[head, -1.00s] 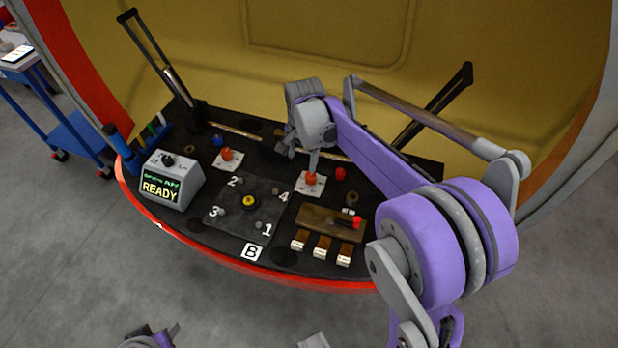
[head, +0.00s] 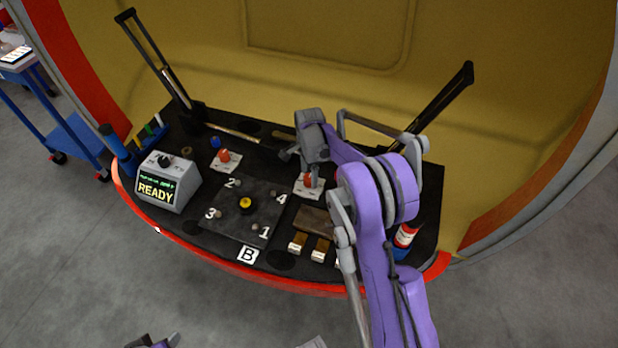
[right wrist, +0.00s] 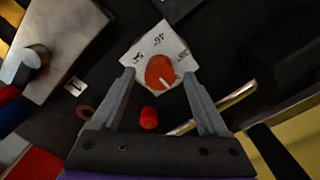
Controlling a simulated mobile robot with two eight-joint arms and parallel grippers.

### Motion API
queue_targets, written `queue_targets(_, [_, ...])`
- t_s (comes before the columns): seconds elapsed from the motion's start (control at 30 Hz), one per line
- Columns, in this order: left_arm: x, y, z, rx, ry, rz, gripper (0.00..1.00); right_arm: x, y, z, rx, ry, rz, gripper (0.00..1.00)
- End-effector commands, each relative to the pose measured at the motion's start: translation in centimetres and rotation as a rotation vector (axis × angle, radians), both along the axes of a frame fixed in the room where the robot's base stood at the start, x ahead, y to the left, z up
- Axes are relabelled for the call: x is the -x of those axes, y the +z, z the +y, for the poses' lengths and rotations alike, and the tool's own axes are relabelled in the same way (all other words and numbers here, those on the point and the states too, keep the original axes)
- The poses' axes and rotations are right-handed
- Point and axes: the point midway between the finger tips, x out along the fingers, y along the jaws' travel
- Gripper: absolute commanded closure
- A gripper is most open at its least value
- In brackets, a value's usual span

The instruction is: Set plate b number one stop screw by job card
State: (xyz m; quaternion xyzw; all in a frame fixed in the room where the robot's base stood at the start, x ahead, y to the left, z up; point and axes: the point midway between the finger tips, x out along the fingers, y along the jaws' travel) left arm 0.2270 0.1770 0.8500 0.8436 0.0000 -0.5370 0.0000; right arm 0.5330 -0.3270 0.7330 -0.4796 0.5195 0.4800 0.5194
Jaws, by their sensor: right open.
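Plate B (head: 232,223) is a dark square plate with a yellow-topped centre and small grey stop screws near the numbers 1 to 4. The number one stop screw (head: 255,227) stands at its near right corner, clear of my grippers. My right gripper (head: 311,176) is over an orange-red knob (head: 308,182) on a white card right of the plate. In the right wrist view the open fingers (right wrist: 160,77) straddle this knob (right wrist: 158,71); contact cannot be told.
A grey box (head: 168,182) reads READY at the left. Another orange knob (head: 224,156) sits on a card (head: 226,164) behind the plate. A red cylinder (right wrist: 149,117) lies close to the right gripper. A red and white can (head: 405,236) stands at the right edge.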

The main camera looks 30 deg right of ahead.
Motion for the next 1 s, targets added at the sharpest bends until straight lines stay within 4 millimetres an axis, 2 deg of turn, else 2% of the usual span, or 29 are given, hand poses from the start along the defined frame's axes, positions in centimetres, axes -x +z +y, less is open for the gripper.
queue_targets(0.1, [0.0,-0.1,0.0,0.000,0.000,0.000,0.50,0.0,-1.3,0.0,0.000,0.000,0.000,0.23])
queue_targets(0.2, [0.0,-0.1,0.0,0.000,0.000,0.000,0.50,0.0,-1.7,0.0,0.000,0.001,0.000,0.23])
queue_targets(0.47, [0.0,-0.1,0.0,0.000,0.000,0.000,0.50,0.0,-1.8,0.0,0.000,0.001,0.000,0.23])
queue_targets(0.57, [0.0,-0.1,0.0,0.000,0.000,0.000,0.50,0.0,-1.8,0.0,0.000,0.001,0.000,0.37])
queue_targets(0.9, [0.0,-0.1,0.0,0.000,0.000,0.000,0.50,0.0,-1.8,0.0,0.000,0.001,-0.001,0.99])
queue_targets(1.0, [0.0,-0.1,0.0,0.000,0.000,0.000,0.50,0.0,-1.8,0.0,0.000,0.001,-0.001,1.00])
